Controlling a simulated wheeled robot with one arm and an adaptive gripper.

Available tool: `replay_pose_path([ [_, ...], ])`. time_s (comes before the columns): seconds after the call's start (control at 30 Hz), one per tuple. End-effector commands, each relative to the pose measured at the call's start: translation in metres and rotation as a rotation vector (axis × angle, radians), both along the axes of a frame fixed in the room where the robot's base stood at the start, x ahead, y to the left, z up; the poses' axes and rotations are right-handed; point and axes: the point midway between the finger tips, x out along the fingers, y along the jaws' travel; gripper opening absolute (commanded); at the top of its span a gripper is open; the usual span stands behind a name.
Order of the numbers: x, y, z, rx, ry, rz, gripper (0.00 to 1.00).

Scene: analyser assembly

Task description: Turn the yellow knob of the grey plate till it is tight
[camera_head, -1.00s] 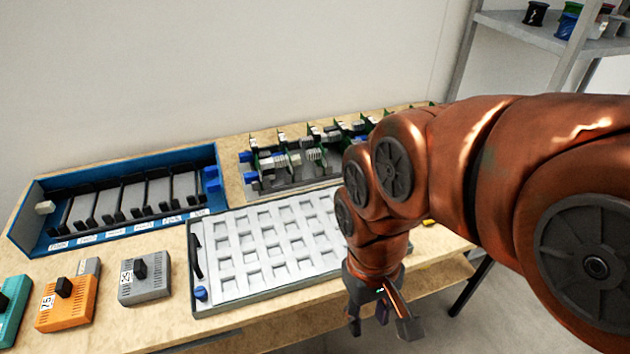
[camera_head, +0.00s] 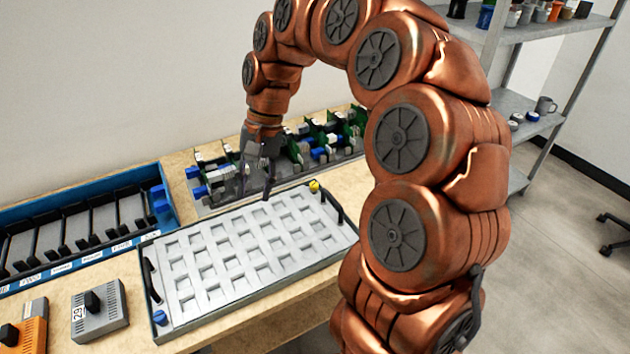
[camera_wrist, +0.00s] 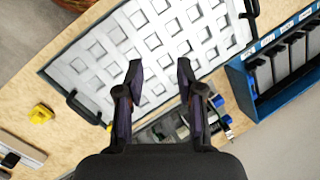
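The grey plate (camera_head: 205,300), a light panel with a grid of square recesses and a dark frame, lies flat on the wooden bench. Its yellow knob (camera_head: 314,186) is at the far right corner in the head view. My gripper (camera_head: 256,192) is above the plate's far edge, left of the yellow knob and apart from it, pointing down. In the wrist view my gripper (camera_wrist: 159,72) has its two fingers spread with nothing between them.
A rack of green boards (camera_head: 325,150) stands behind the plate. A blue rack (camera_head: 160,200) is at left. A blue knob (camera_head: 160,317) marks the plate's near left corner. A grey module (camera_head: 100,312) sits left. A separate yellow object (camera_wrist: 41,113) lies on the bench.

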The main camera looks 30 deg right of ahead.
Motion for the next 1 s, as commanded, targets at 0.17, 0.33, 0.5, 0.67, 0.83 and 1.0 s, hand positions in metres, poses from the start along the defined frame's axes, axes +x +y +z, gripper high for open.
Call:
replay_pose_path([
  [0.17, 0.048, -0.038, -0.011, 0.039, 0.044, -0.194, 0.37],
  [0.33, 0.084, -0.085, -0.03, 0.064, 0.092, -0.396, 0.37],
  [0.5, 0.108, -0.14, -0.055, 0.072, 0.15, -0.613, 0.37],
  [0.67, 0.117, -0.192, -0.081, 0.064, 0.202, -0.809, 0.37],
  [0.83, 0.116, -0.232, -0.101, 0.05, 0.245, -0.958, 0.37],
  [1.0, 0.114, -0.25, -0.11, 0.039, 0.261, -1.025, 0.37],
])
